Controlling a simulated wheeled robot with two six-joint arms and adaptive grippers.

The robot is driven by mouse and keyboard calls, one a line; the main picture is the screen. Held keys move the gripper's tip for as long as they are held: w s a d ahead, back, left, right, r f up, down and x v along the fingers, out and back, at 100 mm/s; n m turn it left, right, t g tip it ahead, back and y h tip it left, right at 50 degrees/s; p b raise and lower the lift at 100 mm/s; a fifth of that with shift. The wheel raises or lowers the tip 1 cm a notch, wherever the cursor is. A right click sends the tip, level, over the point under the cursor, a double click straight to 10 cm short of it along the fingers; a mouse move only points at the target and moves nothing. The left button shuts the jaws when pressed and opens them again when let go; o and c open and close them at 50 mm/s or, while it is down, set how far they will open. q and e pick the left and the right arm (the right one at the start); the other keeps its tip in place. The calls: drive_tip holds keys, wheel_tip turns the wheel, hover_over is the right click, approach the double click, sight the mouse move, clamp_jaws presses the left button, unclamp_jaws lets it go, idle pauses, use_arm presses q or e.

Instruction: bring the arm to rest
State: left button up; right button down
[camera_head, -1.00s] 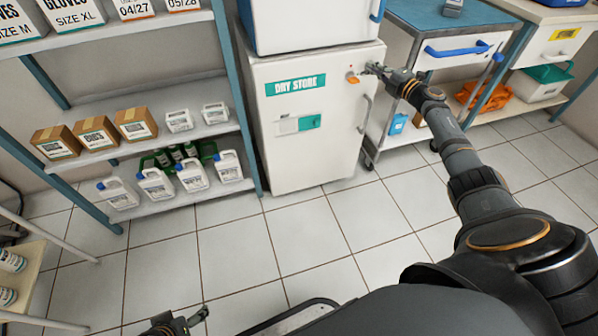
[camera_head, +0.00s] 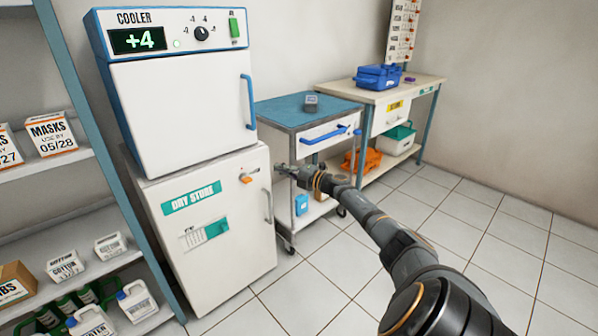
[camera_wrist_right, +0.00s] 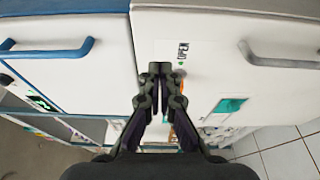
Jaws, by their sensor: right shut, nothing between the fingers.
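My right arm (camera_head: 385,232) reaches in from the lower right in the head view. Its gripper (camera_head: 283,170) is in front of the right side of the white dry store cabinet (camera_head: 225,262), near the orange switch (camera_head: 246,179) and the grey door handle (camera_head: 268,206). In the right wrist view the gripper's fingers (camera_wrist_right: 160,72) are together with nothing between them. Whether the fingertips touch the cabinet I cannot tell. My left gripper is not in view.
A cooler (camera_head: 180,105) reading +4 stands on the dry store. A trolley (camera_head: 310,112) with a blue handle stands to the right, with a workbench (camera_head: 420,88) beyond. A shelf (camera_head: 50,260) with boxes and bottles is at the left. Floor at right is clear.

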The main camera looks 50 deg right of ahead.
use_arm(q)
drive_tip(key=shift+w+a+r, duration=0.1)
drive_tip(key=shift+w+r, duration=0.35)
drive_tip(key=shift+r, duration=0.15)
use_arm(e)
drive_tip(key=s+d, duration=0.3)
drive_tip(key=s, duration=0.1)
drive_tip(key=shift+d+f, duration=0.3)
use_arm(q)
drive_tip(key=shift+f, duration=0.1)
use_arm(e)
drive_tip(key=shift+s, duration=0.1)
